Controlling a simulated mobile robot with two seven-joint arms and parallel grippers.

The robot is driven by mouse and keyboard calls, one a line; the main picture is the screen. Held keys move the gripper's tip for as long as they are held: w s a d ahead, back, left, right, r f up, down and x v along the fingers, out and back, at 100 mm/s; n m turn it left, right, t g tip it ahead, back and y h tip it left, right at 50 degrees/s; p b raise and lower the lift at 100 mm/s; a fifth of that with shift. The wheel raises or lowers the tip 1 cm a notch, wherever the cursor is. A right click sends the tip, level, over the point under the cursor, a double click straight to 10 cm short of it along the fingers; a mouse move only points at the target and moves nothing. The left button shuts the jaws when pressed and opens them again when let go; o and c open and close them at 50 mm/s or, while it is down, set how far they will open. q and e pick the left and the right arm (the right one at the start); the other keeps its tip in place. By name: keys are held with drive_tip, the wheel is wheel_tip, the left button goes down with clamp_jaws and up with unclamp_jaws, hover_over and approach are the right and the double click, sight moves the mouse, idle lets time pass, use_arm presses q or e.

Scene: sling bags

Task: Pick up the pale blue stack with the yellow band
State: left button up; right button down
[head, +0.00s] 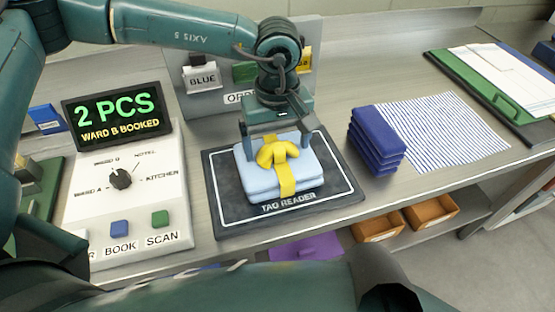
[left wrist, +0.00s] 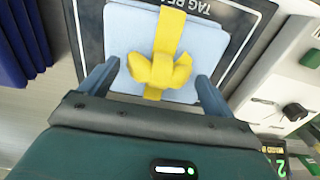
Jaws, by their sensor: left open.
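The pale blue folded stack (head: 264,180) lies on the black tag reader mat. A yellow band (head: 286,178) with a bow on top wraps it. In the left wrist view the stack (left wrist: 205,45) and its yellow bow (left wrist: 158,70) show between the fingers. My left gripper (head: 282,143) is open, pointing down above the stack, with one finger near each side. I cannot tell whether the fingers touch the cloth. My right gripper is not in view.
The tag reader (head: 228,219) lies on the grey counter. A dark blue stack (head: 377,140) and a striped cloth (head: 440,125) lie to its right. A control panel (head: 130,205) with a display (head: 117,115) reading "2 PCS, WARD B BOOKED" stands left. Orange bins (head: 432,212) sit below the front edge.

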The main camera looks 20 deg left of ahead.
use_arm(q)
drive_tip(key=shift+r, duration=0.1)
clamp_jaws()
idle(0.8)
